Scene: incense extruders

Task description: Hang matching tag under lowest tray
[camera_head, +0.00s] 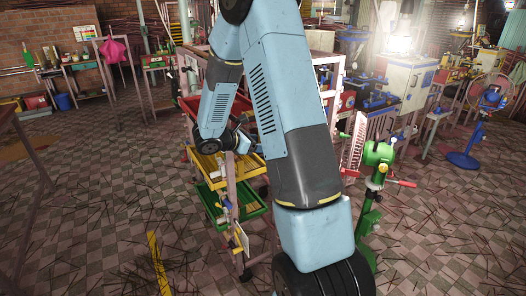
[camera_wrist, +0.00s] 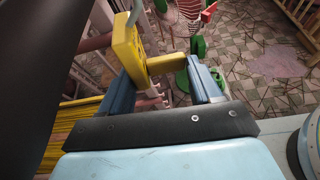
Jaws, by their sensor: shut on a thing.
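My gripper (camera_wrist: 160,68) shows in the wrist view with two blue fingers closed on the short bar of a yellow tag (camera_wrist: 127,46). The tag is a yellow plate with a pale loop at its top, standing by the left finger. The tray rack in the head view has a red tray (camera_head: 188,104) on top, a yellow tray (camera_head: 200,163) in the middle and a green tray (camera_head: 212,205) lowest. My wrist is beside the yellow tray; in the head view my arm hides the fingers. A pale plate with yellow (camera_head: 241,238) is low on the rack.
A green hand-cranked machine (camera_head: 378,155) with red handles stands right of my arm. A blue fan (camera_head: 490,97) and crowded benches stand at the right and back. Thin sticks litter the tiled floor, which is otherwise open at front left, with a yellow strip (camera_head: 158,262).

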